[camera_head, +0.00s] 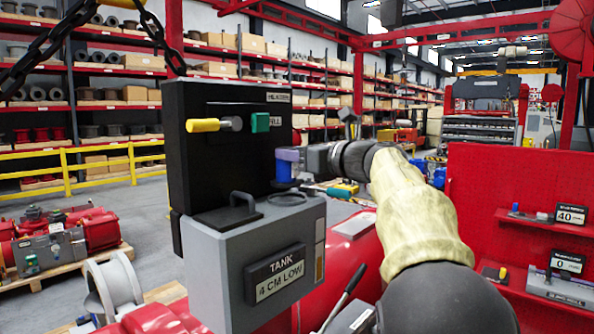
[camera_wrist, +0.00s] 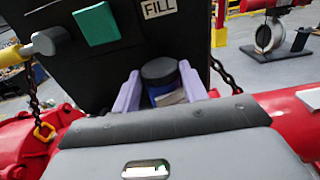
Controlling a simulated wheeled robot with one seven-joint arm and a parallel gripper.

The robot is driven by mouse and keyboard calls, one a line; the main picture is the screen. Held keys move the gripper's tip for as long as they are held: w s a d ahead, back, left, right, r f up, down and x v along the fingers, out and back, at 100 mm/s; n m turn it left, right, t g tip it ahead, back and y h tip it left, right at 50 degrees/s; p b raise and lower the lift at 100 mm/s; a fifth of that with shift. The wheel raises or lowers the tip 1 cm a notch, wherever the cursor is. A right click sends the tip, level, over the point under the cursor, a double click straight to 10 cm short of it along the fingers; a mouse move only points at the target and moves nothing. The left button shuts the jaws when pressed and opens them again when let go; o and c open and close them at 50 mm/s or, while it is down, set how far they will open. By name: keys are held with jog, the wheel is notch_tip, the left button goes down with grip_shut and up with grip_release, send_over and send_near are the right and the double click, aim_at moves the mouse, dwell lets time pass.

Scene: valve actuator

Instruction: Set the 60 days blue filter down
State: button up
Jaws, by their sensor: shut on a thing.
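The blue filter (camera_wrist: 163,88) shows in the wrist view as a short blue cylinder with a dark round top and a pale label. My gripper (camera_wrist: 160,92) is shut on it, one lavender finger on each side. In the head view my gripper (camera_head: 287,165) is at the right side of the black panel, just above the grey tank box (camera_head: 215,262) marked "TANK 4 CM LOW".
The black panel (camera_head: 215,170) stands close beside my gripper, with a yellow-handled lever (camera_head: 213,125) and a green block (camera_head: 260,122). The tank's top has a round dark ring (camera_head: 287,199) and a handle (camera_head: 237,207). A red shelf unit (camera_head: 530,175) with labelled parts stands at right.

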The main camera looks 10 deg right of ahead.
aim_at(294, 168)
jog(key=shift+a+f, duration=0.1)
jog(key=shift+f, duration=0.45)
jog(key=shift+s+f, duration=0.15)
jog(key=shift+f, duration=1.05)
jog(key=shift+f, duration=0.1)
jog(key=o, duration=1)
jog(key=shift+o, duration=0.2)
jog(key=shift+r, duration=0.2)
jog(key=b+v, duration=0.4)
jog(key=v, duration=0.8)
jog(key=shift+b, duration=0.4)
jog(key=shift+f, duration=0.1)
